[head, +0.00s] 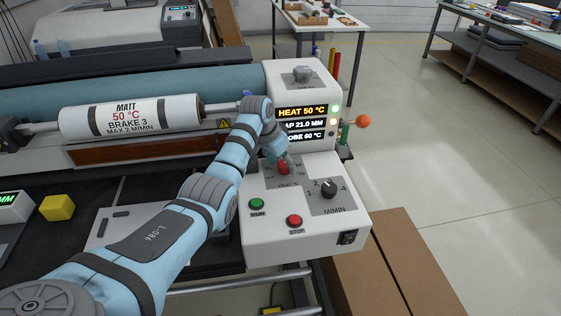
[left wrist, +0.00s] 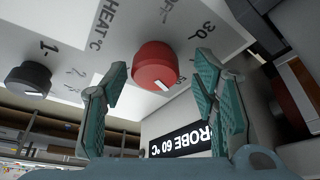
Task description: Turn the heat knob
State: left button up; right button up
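The red heat knob (head: 284,168) is on the white control panel (head: 262,232), partly hidden by my gripper in the head view. In the left wrist view the red knob (left wrist: 155,66) shows large, with a white pointer mark, near the lettering HEAT °C. My left gripper (head: 281,158) is at the knob. In the left wrist view its teal fingers (left wrist: 162,76) are apart, one on each side of the knob, with gaps visible. The display (head: 302,112) reads HEAT 50 °C. My right gripper is not in view.
The panel also has a black M/MIN knob (head: 329,188), a green RUN button (head: 257,204) and a red STOP button (head: 294,221). A label on the white roll (head: 130,117) reads MATT, 50 °C. An orange ball-ended lever (head: 363,121) sticks out at the right.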

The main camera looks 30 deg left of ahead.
pick_arm(q)
jog(key=shift+s+d+r, duration=0.1)
jog(key=shift+d, duration=0.2)
jog(key=c, duration=0.9)
jog(key=shift+r+p, duration=0.1)
jog(key=shift+p, duration=0.55)
jog(key=n+y+p, duration=0.1)
jog(key=n+p, duration=0.2)
jog(key=p, duration=0.2)
jog(key=shift+r+n+y, duration=0.15)
jog(key=shift+n+y, duration=0.15)
jog(key=shift+n+y+p, duration=0.5)
jog(key=shift+n+p, duration=0.4)
jog(key=shift+n, duration=0.3)
jog(key=shift+f+n+y, duration=0.25)
jog(key=shift+n+y, duration=0.15)
jog(key=shift+n, duration=0.9)
jog(key=o, duration=1.1)
jog(key=shift+f, duration=0.1)
jog(key=shift+o, duration=0.2)
